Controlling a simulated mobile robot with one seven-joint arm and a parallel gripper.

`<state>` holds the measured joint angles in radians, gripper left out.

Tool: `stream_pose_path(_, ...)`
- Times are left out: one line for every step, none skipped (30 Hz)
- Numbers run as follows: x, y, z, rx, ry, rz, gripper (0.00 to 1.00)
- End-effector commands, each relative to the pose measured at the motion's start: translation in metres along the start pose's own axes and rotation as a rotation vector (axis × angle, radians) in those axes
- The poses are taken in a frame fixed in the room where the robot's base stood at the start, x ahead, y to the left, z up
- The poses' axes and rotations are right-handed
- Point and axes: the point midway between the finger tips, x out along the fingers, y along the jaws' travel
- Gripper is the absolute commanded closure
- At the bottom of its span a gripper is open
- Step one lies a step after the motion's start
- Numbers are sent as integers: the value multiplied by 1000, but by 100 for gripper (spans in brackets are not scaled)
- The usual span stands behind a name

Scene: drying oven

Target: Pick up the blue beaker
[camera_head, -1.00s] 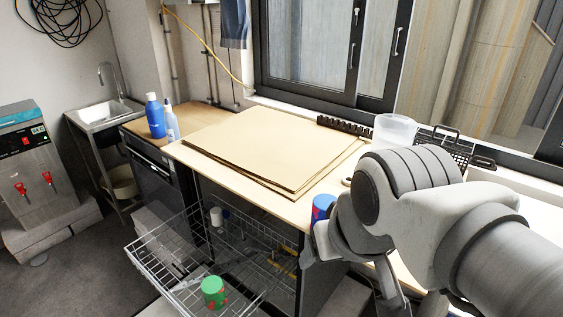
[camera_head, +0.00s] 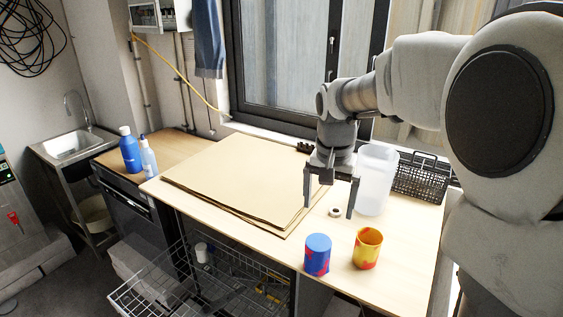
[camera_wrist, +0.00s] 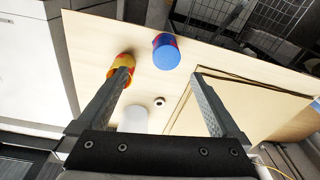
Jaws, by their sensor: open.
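The blue beaker (camera_head: 317,256) stands on the wooden table near its front edge, with red patches near its base. A plain blue face is on top, so it looks upside down. In the wrist view the blue beaker (camera_wrist: 167,57) shows beyond the fingertips, between their lines. My gripper (camera_head: 328,208) points down over the table, farther back than the beaker and apart from it. Its two fingers (camera_wrist: 161,75) are spread with nothing between them.
A yellow and red cup (camera_head: 367,248) stands close to the right of the beaker. A small white ring (camera_head: 335,212), a translucent container (camera_head: 375,180) and a black basket (camera_head: 420,178) are behind. Stacked boards (camera_head: 240,180) lie left. An open wire rack (camera_head: 150,297) juts out below.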

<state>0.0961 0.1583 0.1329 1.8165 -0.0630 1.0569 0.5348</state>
Motion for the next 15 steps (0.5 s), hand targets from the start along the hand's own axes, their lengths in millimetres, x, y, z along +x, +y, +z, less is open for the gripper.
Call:
stream_pose_path(6, -5, -11, 26, -24, 7, 0)
stream_pose_path(10, -8, -16, 41, -35, 10, 0)
stream_pose_path(15, -12, -21, 59, -50, 14, 0)
stream_pose_path(19, -14, -26, 73, -59, 17, 0)
stream_pose_path(23, -16, -29, 85, -67, 19, 0)
stream_pose_path(28, -18, -34, 102, -78, 22, 0)
stream_pose_path(31, -20, -36, 111, -85, 24, 0)
stream_pose_path(34, -21, -39, 121, -90, 26, 0)
stream_pose_path(38, -22, -42, 132, -97, 28, 0)
stream_pose_path(40, -23, -44, 138, -101, 30, 0)
stream_pose_path(42, -24, -45, 144, -105, 31, 0)
stream_pose_path(44, -24, -46, 150, -109, 32, 0)
stream_pose_path(46, -25, -47, 153, -111, 33, 0)
stream_pose_path(48, -25, -47, 156, -113, 34, 0)
stream_pose_path(52, -25, -47, 157, -115, 35, 0)
